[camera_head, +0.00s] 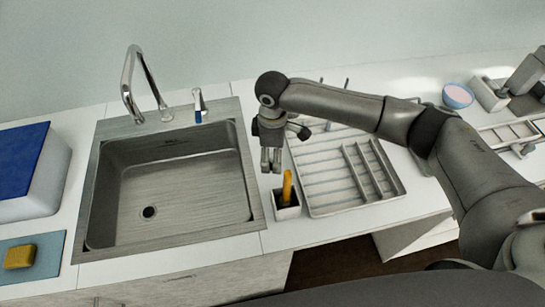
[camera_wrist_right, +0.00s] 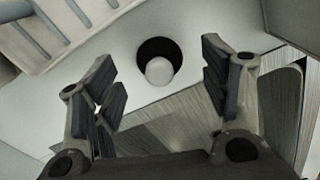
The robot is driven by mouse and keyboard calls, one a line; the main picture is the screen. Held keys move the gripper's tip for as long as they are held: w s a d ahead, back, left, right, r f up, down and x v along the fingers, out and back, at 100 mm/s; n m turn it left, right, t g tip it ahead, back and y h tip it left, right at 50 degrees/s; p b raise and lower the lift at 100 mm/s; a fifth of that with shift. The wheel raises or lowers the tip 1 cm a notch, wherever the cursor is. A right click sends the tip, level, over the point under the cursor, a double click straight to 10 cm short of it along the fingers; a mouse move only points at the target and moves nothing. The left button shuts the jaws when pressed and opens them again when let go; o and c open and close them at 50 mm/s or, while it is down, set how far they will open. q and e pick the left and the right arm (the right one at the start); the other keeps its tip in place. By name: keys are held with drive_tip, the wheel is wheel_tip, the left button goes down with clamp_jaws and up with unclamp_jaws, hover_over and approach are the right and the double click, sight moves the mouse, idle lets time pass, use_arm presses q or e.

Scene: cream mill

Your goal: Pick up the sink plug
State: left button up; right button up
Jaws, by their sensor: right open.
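The sink plug (camera_wrist_right: 150,47) appears in the right wrist view as a round black disc with a pale rounded knob on top. It lies on the white counter between the drying rack and the sink. My right gripper (camera_head: 271,168) points down over the counter beside the sink's right rim. Its two fingers are apart and empty in the wrist view (camera_wrist_right: 160,88), with the plug showing between and beyond them. I cannot make out the plug in the head view, where my gripper covers that area. My left gripper is not in view.
The empty sink (camera_head: 190,190) lies left of the gripper, with a tall faucet (camera_head: 128,85) behind it. A white holder (camera_head: 287,212) with a yellow-handled item stands close in front. The drying rack (camera_head: 330,185) is to the right. A yellow sponge (camera_head: 20,256) lies far left.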

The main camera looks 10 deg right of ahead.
drive_tip(key=shift+f, duration=0.95)
drive_tip(key=c, duration=1)
drive_tip(key=shift+r, duration=0.1)
drive_tip(key=shift+w+r+b, duration=0.1)
drive_tip(key=shift+r+b, duration=0.3)
drive_tip(key=shift+r, duration=0.15)
drive_tip(key=s+a+r+b, duration=0.1)
drive_tip(key=s+a+r, duration=0.1)
drive_tip(key=s+r, duration=0.2)
drive_tip(key=s+a+r+b, duration=0.1)
drive_tip(key=s+a+r, duration=0.1)
drive_tip(key=s+r, duration=0.2)
drive_tip(key=s+a+r+b, duration=0.1)
drive_tip(key=s+a+r, duration=0.1)
drive_tip(key=s+r, duration=0.1)
drive_tip(key=shift+s+a+r+b, duration=0.2)
drive_tip(key=shift+s, duration=0.2)
drive_tip(key=shift+s+a+r+b, duration=0.15)
drive_tip(key=shift+s+r, duration=0.05)
drive_tip(key=shift+s, duration=0.15)
